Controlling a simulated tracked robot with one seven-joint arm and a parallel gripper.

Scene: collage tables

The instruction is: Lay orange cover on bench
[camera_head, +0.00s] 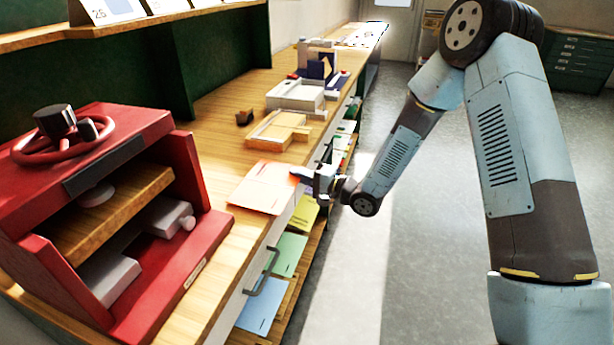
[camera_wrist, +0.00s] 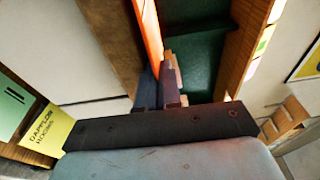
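The orange cover (camera_head: 264,188) is a thin flat sheet, pale in the light, at the front edge of the wooden bench (camera_head: 228,112). It looks flat on or just above the bench top; I cannot tell if it touches everywhere. My gripper (camera_head: 306,176) is at its right edge, just off the bench front. In the wrist view the cover (camera_wrist: 150,35) shows edge-on as a bright orange strip, running in between the fingers of my gripper (camera_wrist: 160,90), which look closed on it.
A red press (camera_head: 185,245) with a wheel stands left of the cover. A wooden tray (camera_head: 278,131) and a pale box (camera_head: 296,97) stand farther along the bench. Coloured covers (camera_head: 290,254) lie on the shelf below. The floor on the right (camera_head: 425,240) is clear.

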